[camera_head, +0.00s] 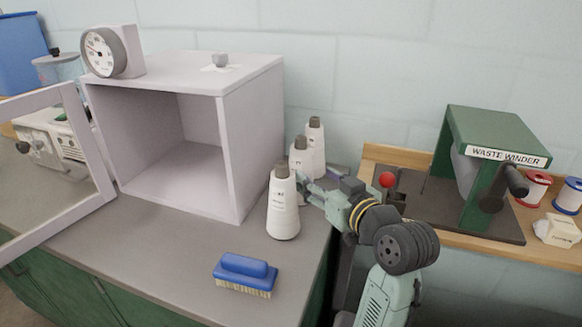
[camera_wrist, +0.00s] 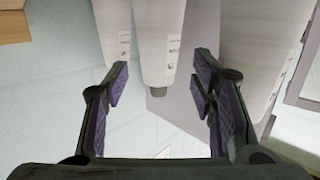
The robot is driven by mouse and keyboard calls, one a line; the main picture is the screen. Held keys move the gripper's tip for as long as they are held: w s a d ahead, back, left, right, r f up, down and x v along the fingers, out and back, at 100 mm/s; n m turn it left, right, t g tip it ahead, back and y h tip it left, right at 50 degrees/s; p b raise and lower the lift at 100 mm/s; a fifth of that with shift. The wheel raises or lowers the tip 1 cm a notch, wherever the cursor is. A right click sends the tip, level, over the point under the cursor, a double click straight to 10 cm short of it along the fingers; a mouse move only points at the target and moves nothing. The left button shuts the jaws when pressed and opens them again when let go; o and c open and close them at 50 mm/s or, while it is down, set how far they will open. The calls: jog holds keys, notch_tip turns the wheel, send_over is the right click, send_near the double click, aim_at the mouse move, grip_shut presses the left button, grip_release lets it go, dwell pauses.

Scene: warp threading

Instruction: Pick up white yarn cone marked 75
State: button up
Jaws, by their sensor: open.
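Three white yarn cones with grey tips stand upright in a row on the grey counter: a front cone (camera_head: 284,212), a middle cone (camera_head: 299,160) and a back cone (camera_head: 317,149). They carry small dark markings, too small to read, so I cannot tell which is marked 75. My gripper (camera_head: 309,187) is just right of the row, behind the front cone. In the wrist view, which looks upside down, my gripper (camera_wrist: 161,78) is open and empty. One cone (camera_wrist: 157,42) shows between the finger lines, beyond the tips; another (camera_wrist: 112,28) is to its left and a large one (camera_wrist: 258,50) to its right.
A pale open-fronted box (camera_head: 251,150) stands left of the cones, its door (camera_head: 75,170) swung open. A blue brush (camera_head: 245,272) lies near the counter's front edge. A green waste winder (camera_head: 480,170) stands on the wooden bench at right. Counter around the brush is clear.

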aim_at(294, 159)
jog(key=shift+w+a, duration=0.25)
jog(key=shift+w, duration=0.4)
jog(key=p+x, duration=0.2)
jog(key=x, duration=0.9)
jog(key=shift+w+p, duration=0.15)
jog(key=shift+p, duration=0.25)
jog(key=shift+c, duration=0.2)
grip_shut()
